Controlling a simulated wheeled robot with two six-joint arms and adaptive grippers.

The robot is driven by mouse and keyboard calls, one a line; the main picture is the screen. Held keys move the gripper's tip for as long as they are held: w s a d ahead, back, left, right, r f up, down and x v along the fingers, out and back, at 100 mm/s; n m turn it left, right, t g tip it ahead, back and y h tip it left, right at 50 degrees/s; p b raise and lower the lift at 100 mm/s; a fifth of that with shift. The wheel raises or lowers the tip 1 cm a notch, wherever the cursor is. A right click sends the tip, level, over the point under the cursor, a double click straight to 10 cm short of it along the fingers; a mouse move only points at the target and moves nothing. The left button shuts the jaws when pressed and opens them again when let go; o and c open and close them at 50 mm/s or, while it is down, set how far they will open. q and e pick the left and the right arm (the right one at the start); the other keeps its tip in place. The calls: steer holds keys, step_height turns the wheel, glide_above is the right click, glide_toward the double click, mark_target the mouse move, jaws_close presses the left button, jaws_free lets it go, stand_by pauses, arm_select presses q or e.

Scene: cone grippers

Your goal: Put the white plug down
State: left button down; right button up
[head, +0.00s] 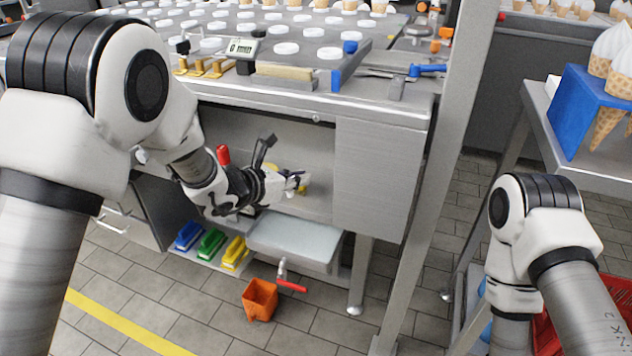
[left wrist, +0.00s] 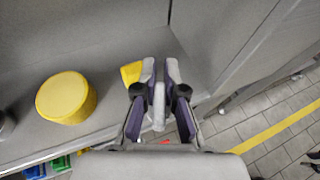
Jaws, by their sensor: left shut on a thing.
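My left gripper (head: 292,183) reaches into the open recess under the steel worktop. In the left wrist view its two fingers (left wrist: 160,85) are closed on the white plug (left wrist: 159,104), a small pale piece that shows between them. In the head view the plug cannot be told apart from the fingertips. A yellow block (left wrist: 131,73) lies just beside the fingertips on the grey shelf (left wrist: 95,65). My right arm is at the right of the head view, its gripper out of sight.
A round yellow piece (left wrist: 66,97) stands on the shelf, left of the gripper. Below are blue, green and yellow brushes (head: 211,243), a grey basin (head: 295,243) and an orange bucket (head: 260,299). A steel post (head: 432,170) stands to the right.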

arm_select(q)
steer(key=w+d, duration=0.4)
steer(key=w+d+f, duration=0.1)
steer(key=w+d, duration=0.1)
steer(key=d, duration=0.1)
steer(key=shift+d+b, duration=0.1)
steer(key=shift+b, duration=0.2)
steer(key=shift+w+d+f, duration=0.15)
steer(key=shift+d+f, duration=0.05)
steer(key=shift+f, duration=0.1)
step_height(320, 180, down, 3)
steer(key=shift+r+b, duration=0.15)
steer(key=shift+b, duration=0.45)
steer(key=shift+f, duration=0.2)
steer(key=c, duration=1.6)
jaws_free()
steer(key=shift+f, duration=0.1)
steer(key=shift+o, duration=0.2)
